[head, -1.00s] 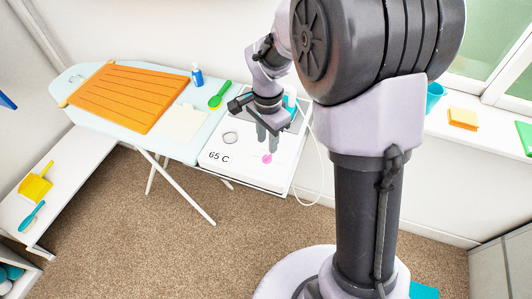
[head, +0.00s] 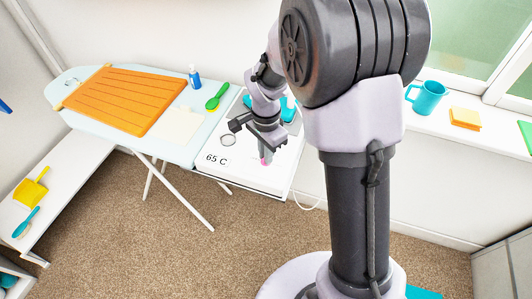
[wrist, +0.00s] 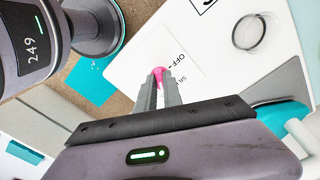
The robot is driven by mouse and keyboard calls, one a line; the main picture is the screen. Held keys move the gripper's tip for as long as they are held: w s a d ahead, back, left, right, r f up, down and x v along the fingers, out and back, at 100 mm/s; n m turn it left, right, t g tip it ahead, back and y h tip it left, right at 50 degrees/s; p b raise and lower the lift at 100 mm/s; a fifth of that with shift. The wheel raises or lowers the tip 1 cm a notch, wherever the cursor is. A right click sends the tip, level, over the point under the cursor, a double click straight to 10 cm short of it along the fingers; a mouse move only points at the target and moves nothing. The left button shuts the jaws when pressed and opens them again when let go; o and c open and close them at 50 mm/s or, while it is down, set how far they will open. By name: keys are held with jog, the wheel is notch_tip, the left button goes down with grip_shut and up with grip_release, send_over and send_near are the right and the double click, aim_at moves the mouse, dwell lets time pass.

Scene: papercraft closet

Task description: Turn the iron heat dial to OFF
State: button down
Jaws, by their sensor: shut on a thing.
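The heat dial is a small pink knob (head: 266,161) on the white iron station at the right end of the ironing board; it also shows in the wrist view (wrist: 160,71). My gripper (head: 263,154) points down at it, its grey fingers closed on the knob, as the wrist view (wrist: 160,84) shows. The label OFF (wrist: 176,62) and part of another word are printed beside the knob. The rest of the dial's scale is hidden by my fingers. The teal iron (head: 289,108) is partly hidden behind my arm.
A clear round ring (head: 228,140) lies on the station near my gripper. A white cord (head: 303,202) hangs at the station's right.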

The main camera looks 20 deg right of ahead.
jog(key=shift+n, duration=0.3)
jog(key=n+p, duration=0.2)
jog(key=n, duration=0.3)
jog(key=shift+r+n+p, duration=0.1)
jog(key=shift+n+p, duration=0.25)
jog(key=shift+n, duration=0.05)
jog(key=n+p, duration=0.2)
jog(key=n, duration=0.4)
jog(key=n+p, duration=0.3)
jog(key=n, duration=0.3)
jog(key=shift+n, duration=0.3)
jog(key=n+p, duration=0.1)
jog(key=n, duration=0.3)
jog(key=shift+n, duration=0.4)
jog(key=shift+p, duration=0.3)
jog(key=c, duration=1.5)
grip_release()
